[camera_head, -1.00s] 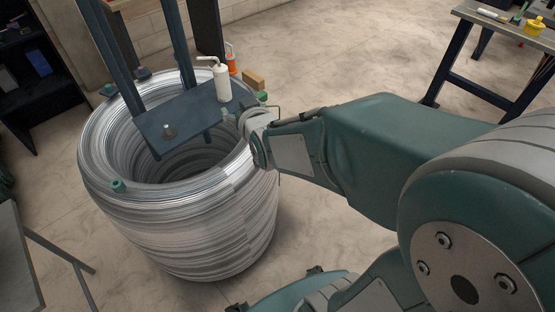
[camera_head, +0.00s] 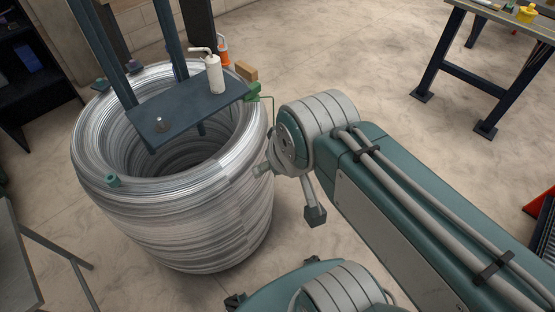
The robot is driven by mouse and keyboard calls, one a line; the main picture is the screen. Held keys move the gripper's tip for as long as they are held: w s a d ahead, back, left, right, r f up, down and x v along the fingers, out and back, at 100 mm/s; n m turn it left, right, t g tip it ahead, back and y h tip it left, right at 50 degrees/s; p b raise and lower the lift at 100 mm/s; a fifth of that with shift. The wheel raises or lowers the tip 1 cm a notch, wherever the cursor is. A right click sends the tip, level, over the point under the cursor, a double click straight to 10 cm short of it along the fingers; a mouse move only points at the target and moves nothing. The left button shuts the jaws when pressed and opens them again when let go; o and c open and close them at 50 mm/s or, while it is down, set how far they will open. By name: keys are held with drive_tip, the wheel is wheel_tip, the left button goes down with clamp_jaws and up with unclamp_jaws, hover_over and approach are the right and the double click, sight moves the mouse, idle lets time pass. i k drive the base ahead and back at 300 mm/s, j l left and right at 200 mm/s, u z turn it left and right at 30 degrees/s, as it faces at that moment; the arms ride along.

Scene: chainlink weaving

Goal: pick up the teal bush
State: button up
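The teal bush (camera_head: 113,181) is a small, short teal cylinder. It sits on the front left rim of the big wire coil (camera_head: 215,225). My gripper (camera_head: 288,192) is off the coil's right side, well apart from the bush. One finger points left toward the coil wall, the other points down with a dark pad. They stand wide apart, with nothing seen between them. My wrist hides part of the gripper.
A dark plate (camera_head: 190,112) spans the coil's opening, with a white bottle (camera_head: 214,75) and a small knob on it. Dark posts rise behind it. An orange bottle (camera_head: 223,50), a tan block (camera_head: 246,71) and a green part (camera_head: 252,91) sit on the back right rim.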

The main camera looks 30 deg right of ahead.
sight(113, 182)
drive_tip(key=k+j+z, duration=0.3)
drive_tip(key=j, duration=0.25)
drive_tip(key=j+z, duration=0.2)
drive_tip(key=j, duration=0.2)
drive_tip(key=k+j+z, duration=0.15)
drive_tip(key=j, duration=0.2)
drive_tip(key=i+j+z, duration=0.1)
drive_tip(key=j, duration=0.25)
drive_tip(key=i+j+z, duration=0.15)
drive_tip(key=j, duration=0.25)
drive_tip(key=i+j+z, duration=0.1)
drive_tip(key=j, duration=0.25)
drive_tip(key=i+j+z, duration=0.15)
drive_tip(key=j, duration=0.25)
